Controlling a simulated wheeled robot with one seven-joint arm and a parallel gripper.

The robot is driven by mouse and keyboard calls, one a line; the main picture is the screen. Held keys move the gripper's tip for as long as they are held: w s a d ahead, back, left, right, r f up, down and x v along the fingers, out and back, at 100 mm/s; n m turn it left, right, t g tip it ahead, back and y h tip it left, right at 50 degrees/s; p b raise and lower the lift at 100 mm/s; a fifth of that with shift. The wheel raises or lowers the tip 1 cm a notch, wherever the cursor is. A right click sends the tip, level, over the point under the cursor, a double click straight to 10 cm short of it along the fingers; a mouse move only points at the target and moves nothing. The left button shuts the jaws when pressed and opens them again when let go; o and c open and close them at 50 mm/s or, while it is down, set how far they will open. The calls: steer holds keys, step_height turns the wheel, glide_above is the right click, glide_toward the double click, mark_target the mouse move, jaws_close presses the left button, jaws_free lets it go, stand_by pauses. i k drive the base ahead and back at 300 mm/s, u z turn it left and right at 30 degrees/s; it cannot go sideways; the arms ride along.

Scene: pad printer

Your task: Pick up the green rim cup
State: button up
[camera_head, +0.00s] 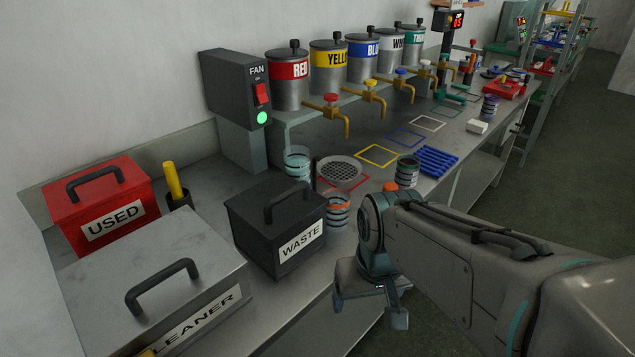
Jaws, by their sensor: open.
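The green rim cup (407,172) stands upright on the grey bench, just left of a blue ribbed rack. It is a striped cup with a dark green rim, and an orange-red part of my arm hides a little of its lower left. My gripper (368,311) hangs past the bench's front edge, lower left of the cup and apart from it. Its two fingers are spread and nothing shows between them.
An orange rim cup (337,213) stands beside the black WASTE box (303,250). A pale blue rim cup (298,163) and a round mesh grate (340,170) are behind. The blue rack (437,161) is close to the right. Paint taps (335,112) overhang the bench.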

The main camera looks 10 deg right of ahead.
mark_target(407, 173)
steer(key=u, duration=2.35)
steer(key=k, duration=1.15)
steer(key=z, duration=1.3)
steer(key=i, duration=0.5)
